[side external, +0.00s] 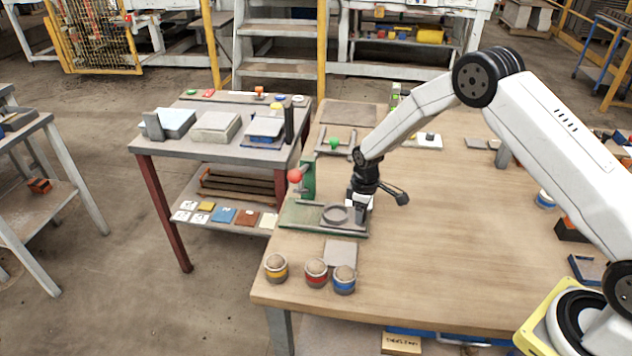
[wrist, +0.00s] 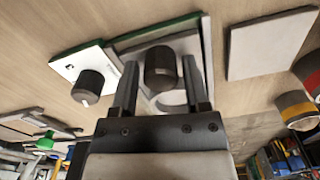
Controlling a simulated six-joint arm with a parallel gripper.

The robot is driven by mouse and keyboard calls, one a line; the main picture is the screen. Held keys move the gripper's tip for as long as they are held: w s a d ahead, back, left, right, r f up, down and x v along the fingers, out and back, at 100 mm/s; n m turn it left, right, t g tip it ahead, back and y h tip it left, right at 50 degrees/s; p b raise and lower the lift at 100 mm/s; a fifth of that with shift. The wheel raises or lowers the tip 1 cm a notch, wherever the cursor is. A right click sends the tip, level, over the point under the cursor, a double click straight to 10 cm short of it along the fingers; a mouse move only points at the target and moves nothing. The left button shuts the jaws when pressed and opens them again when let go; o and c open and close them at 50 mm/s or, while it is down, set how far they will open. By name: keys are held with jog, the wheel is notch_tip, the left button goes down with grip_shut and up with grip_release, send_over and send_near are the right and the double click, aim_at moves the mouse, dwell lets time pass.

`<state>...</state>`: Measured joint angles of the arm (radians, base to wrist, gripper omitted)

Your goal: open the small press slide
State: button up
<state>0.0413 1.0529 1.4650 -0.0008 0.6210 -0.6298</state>
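The small press has a green base (side external: 297,216) near the table's left edge, with a red ball-topped lever (side external: 295,176) behind it. Its grey slide (side external: 350,227) carries a round ring (side external: 336,213). In the wrist view, a dark cylindrical knob (wrist: 160,68) stands on the grey slide area. My gripper (wrist: 159,62) is open, with one finger on each side of this knob. Narrow gaps show between knob and fingers. In the side view my gripper (side external: 359,205) is low at the press's right end and hides the knob.
A white plate (wrist: 68,62) with another dark knob (wrist: 88,88) lies close beside the press. A grey square plate (side external: 340,253) and three pots (side external: 316,272) stand in front. A green ball-topped fixture (side external: 333,144) is behind. The table's middle is clear.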

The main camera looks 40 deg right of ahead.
jog(key=shift+o, duration=0.7)
jog(key=shift+r, duration=3.9)
jog(key=shift+s+r, duration=0.4)
jog(key=shift+r, duration=0.1)
jog(key=s+a+r+m+t, duration=0.1)
jog(key=s+r+m, duration=0.2)
jog(key=s, duration=0.8)
jog(key=s+a+r+m+t, duration=0.1)
jog(key=s+r+m, duration=0.2)
jog(key=s+r, duration=0.3)
jog(key=s, duration=0.5)
jog(key=shift+s+m+t, duration=0.2)
jog(key=shift+m+t, duration=0.1)
jog(key=shift+m, duration=0.1)
